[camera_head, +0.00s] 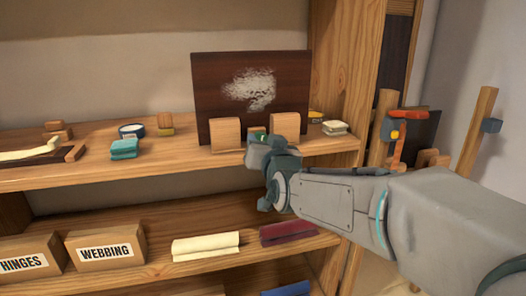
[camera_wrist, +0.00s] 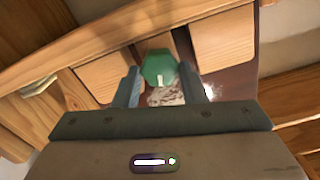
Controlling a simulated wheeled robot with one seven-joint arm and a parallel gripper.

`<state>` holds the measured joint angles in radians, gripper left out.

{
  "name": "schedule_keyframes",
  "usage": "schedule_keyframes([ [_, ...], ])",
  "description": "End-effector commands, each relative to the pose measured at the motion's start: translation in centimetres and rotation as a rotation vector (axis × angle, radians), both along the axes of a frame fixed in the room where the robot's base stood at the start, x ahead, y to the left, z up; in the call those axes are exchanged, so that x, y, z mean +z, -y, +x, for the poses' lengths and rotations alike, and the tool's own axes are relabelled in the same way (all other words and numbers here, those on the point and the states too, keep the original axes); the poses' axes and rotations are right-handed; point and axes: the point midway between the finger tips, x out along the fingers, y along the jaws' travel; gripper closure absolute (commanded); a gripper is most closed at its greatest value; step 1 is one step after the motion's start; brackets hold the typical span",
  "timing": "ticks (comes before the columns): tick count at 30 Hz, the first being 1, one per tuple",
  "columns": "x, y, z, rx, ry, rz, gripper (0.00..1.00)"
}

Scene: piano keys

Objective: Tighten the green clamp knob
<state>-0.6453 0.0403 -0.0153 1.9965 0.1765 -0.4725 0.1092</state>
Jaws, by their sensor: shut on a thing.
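The green clamp knob (camera_wrist: 158,66) is a faceted knob with a small white mark, at the centre of the wrist view. Only a bit of green shows above my gripper in the head view. My gripper (camera_wrist: 161,82) has one finger on each side of the knob and is shut on it. In the head view my gripper (camera_head: 260,146) is at the shelf's front edge, before a dark brown board (camera_head: 215,85) with a white patch. Wooden blocks (camera_head: 226,134) stand on either side of the knob, in front of the board.
The upper shelf (camera_head: 90,172) also holds a folded teal cloth (camera_head: 124,149), a blue-rimmed tin (camera_head: 131,131) and a pale stack (camera_head: 335,128). Below are a WEBBING box (camera_head: 105,246) and folded cloths (camera_head: 206,246). A wooden upright (camera_head: 345,75) stands right of the board.

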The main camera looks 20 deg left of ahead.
Motion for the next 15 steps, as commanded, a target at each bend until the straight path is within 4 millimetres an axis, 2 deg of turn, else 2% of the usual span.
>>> schedule_keyframes([
  [1,-0.56,0.05,0.03,-0.001,-0.02,0.037,0.85],
  [15,-0.67,0.16,0.1,0.001,-0.255,0.418,0.85],
])
